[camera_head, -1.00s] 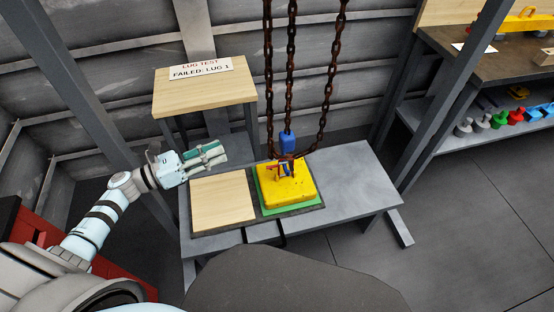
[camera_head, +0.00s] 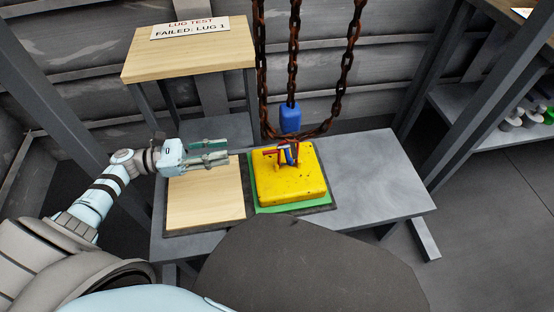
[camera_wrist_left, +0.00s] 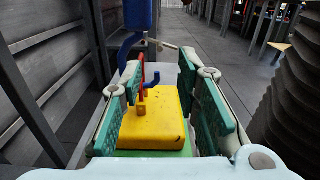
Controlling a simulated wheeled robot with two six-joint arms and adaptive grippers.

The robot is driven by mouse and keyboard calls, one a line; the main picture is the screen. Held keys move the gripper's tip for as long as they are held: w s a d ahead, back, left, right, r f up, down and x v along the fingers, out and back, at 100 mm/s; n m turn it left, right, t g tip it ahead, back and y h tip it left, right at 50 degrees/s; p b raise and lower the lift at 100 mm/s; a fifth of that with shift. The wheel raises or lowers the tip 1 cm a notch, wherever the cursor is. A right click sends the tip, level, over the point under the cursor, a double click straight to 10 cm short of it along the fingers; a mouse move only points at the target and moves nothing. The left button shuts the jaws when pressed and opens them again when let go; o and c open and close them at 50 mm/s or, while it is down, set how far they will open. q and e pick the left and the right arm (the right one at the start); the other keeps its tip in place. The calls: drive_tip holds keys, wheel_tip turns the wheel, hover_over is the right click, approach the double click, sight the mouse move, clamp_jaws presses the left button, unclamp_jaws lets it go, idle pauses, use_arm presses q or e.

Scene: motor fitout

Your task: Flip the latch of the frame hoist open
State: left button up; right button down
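The frame hoist hangs on rusty chains (camera_head: 292,50), with a blue hook block (camera_head: 290,118) above a yellow block (camera_head: 291,180). A small red part (camera_head: 272,151), perhaps the latch, shows by the blue hook at the yellow block's top. In the left wrist view, the blue hook block (camera_wrist_left: 138,14) and the upright red part (camera_wrist_left: 143,72) lie ahead, left of centre. My left gripper (camera_head: 226,151) is open and empty, left of the hook and apart from it. It also shows in the wrist view (camera_wrist_left: 158,78). My right gripper is not in view.
The yellow block sits on a green pad (camera_head: 262,203) on a grey table (camera_head: 375,185). A wooden board (camera_head: 205,195) lies below my left gripper. A wooden stand (camera_head: 190,58) behind bears a "LUG TEST FAILED: LUG 1" sign (camera_head: 190,27). The table's right side is clear.

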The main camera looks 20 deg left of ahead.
use_arm(q)
drive_tip(key=f+b+x, duration=0.1)
drive_tip(key=f+x, duration=0.1)
drive_tip(key=x, duration=1.2)
drive_tip(key=shift+d, duration=0.3)
drive_tip(key=shift+c, duration=0.2)
clamp_jaws()
